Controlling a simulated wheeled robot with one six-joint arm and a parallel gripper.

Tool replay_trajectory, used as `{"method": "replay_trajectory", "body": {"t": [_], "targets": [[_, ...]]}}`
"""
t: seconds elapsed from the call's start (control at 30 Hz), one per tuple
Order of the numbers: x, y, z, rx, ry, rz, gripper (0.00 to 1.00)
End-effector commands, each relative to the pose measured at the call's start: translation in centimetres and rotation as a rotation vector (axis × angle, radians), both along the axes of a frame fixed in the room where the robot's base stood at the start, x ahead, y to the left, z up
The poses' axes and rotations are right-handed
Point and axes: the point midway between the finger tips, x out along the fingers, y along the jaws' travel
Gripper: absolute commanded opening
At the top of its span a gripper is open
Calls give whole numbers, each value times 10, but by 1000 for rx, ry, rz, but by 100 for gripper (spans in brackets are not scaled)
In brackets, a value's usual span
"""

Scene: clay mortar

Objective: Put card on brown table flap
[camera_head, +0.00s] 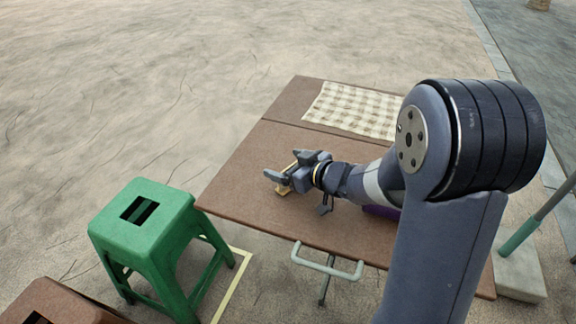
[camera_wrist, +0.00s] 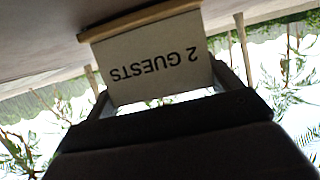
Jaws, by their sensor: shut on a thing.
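The card (camera_wrist: 155,62) is white with "2 GUESTS" in black and has a wooden strip (camera_wrist: 140,20) along one edge. It appears upside down in the wrist view, between the fingers of my gripper (camera_wrist: 168,60). In the head view my gripper (camera_head: 283,166) is shut on the card, whose small tan part (camera_head: 283,190) shows beside the fingers. It is over the near part of the brown table (camera_head: 240,170); I cannot tell whether the card touches the top. A seam divides this part from the far brown section (camera_head: 293,100); which is the flap is unclear.
A checked cloth (camera_head: 350,108) covers much of the far section. A purple thing (camera_head: 381,212) is partly hidden behind my arm. A green stool (camera_head: 150,220) stands left of the table, with a brown stool (camera_head: 55,305) nearer. The near part's left side is clear.

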Motion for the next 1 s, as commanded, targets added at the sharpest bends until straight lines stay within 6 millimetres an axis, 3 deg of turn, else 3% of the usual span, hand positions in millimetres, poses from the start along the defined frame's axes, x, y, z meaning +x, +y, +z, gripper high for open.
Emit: {"method": "replay_trajectory", "body": {"t": [0.17,0.2,0.37,0.67,1.0], "targets": [[0,0,-3,0,0,0,64],[0,0,-3,0,0,0,87],[0,0,-2,0,0,0,100],[0,0,3,-1,-1,-1,100],[-41,-46,27,-1,-1,-6,100]]}}
